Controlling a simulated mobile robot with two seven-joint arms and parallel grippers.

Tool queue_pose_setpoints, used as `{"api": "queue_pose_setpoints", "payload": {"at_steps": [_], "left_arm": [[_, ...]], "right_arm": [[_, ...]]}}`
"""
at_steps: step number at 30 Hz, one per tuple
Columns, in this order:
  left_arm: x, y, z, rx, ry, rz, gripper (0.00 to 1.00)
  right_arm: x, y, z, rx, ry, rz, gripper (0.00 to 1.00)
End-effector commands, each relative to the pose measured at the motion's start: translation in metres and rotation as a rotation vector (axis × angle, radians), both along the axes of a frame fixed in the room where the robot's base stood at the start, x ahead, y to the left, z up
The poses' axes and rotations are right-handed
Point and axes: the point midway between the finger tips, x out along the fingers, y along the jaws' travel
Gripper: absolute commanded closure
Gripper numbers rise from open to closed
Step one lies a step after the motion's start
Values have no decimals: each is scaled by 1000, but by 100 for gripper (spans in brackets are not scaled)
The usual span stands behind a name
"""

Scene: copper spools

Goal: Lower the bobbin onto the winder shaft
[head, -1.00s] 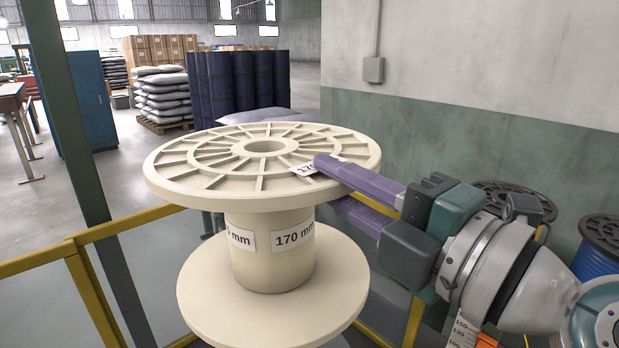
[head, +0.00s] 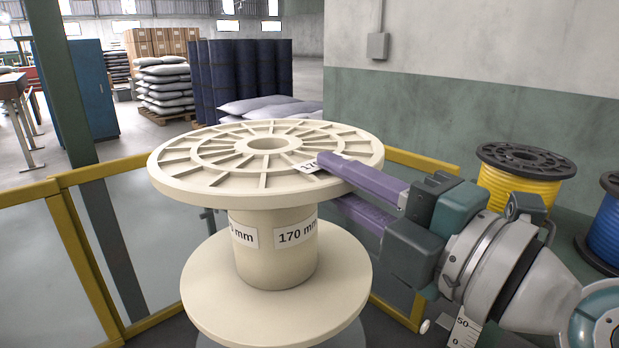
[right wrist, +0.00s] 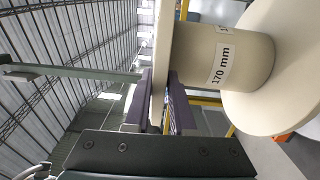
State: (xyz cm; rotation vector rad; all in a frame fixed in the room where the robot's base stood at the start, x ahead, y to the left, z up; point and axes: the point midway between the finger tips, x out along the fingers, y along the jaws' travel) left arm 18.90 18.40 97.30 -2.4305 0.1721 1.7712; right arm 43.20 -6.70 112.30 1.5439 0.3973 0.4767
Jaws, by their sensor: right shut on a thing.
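The bobbin (head: 272,262) is a large cream spool with a ribbed top flange, a centre hole and "170 mm" labels on its core. It looks upright in the head view and also shows in the right wrist view (right wrist: 248,58). My right gripper (head: 335,182) is shut on the right edge of its top flange, one purple finger above and one below. In the right wrist view the flange stands between the fingers (right wrist: 158,115). The winder shaft cannot be made out; the bobbin covers what lies under it. My left gripper is not in view.
A yellow rail fence (head: 110,168) runs behind and beside the bobbin. A yellow wire reel (head: 520,182) and a blue one (head: 606,228) stand by the wall at right. A grey surface edge shows under the lower flange. Dark drums (head: 243,82) and sacks stand farther back.

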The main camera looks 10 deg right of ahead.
Motion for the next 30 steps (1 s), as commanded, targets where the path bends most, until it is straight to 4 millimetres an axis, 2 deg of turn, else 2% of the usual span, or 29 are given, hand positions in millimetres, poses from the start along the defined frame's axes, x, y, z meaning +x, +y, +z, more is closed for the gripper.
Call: {"api": "queue_pose_setpoints", "payload": {"at_steps": [1,30], "left_arm": [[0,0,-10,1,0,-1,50],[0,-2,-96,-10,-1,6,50]], "right_arm": [[1,-1,-6,3,-11,-3,100],[1,0,-100,4,-13,-2,100]]}}
